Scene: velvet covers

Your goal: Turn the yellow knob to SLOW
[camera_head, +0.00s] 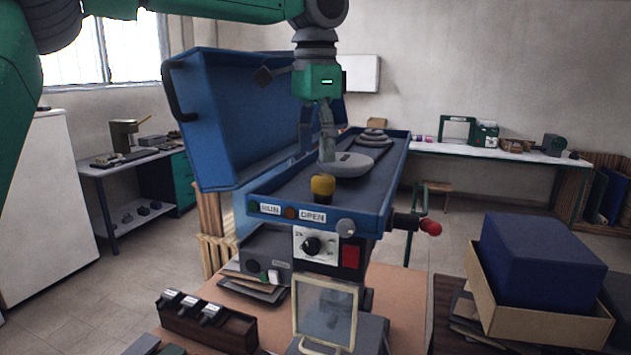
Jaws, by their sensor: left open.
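The yellow knob (322,188) stands near the front edge of the blue machine's dark top (280,183). It has a dark base. My left gripper (318,152) hangs from above with a green housing and grey fingers. It is open, just above and behind the knob in the picture, and seems not to touch it. A grey rounded dish-like part (352,164) is beside the fingers. The front edge carries labels reading RUN (270,209) and OPEN (312,216). I cannot make out a SLOW mark. My right gripper is not in view.
A raised blue lid (228,125) stands at the left of the machine. Below the front edge are a black dial (312,246) and a red switch (350,256). A red-ended handle (430,228) sticks out right. A framed clear panel (325,310) stands in front.

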